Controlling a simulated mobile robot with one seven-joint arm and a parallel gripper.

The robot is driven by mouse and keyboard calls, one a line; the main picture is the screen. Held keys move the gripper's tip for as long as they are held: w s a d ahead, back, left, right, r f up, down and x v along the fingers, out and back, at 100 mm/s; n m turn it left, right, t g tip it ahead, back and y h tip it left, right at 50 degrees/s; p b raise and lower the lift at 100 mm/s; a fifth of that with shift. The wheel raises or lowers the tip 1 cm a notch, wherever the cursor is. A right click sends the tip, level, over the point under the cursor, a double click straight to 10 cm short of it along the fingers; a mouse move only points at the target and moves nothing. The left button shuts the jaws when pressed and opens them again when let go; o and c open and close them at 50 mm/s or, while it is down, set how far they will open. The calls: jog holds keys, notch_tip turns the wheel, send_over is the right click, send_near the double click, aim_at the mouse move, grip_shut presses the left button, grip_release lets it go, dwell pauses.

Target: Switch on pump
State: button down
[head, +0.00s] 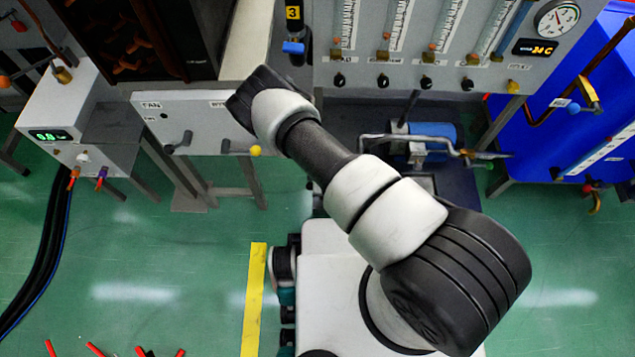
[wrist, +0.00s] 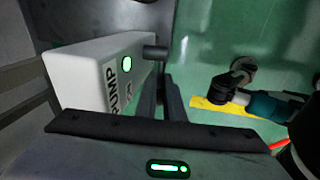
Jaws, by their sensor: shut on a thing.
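In the wrist view a white box (wrist: 75,78) carries the dark label PUMP (wrist: 113,85). A round green light (wrist: 127,64) glows on its face. A short dark grey knob or handle (wrist: 154,51) sticks out beside the light. My gripper (wrist: 162,85) has its dark fingers close together at this handle, shut on it; the exact contact is hard to see. In the head view my forearm covers the gripper and the PUMP label.
In the head view a white panel marked FAN (head: 200,108) has a grey lever (head: 178,143) and a yellow-tipped lever (head: 254,151). A flowmeter panel (head: 330,75) stands behind my arm. A blue cabinet (head: 570,110) is at right.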

jog(key=shift+d+r+y, duration=0.3)
jog(key=shift+d+y, duration=0.1)
jog(key=shift+y, duration=0.6)
jog(key=shift+w, duration=0.1)
jog(key=c, duration=1.9)
grip_release()
jog(key=shift+o, duration=0.2)
jog(key=p+v, duration=0.5)
jog(key=v, duration=1.2)
jog(key=shift+d+r, duration=0.15)
jog(key=shift+d, duration=0.05)
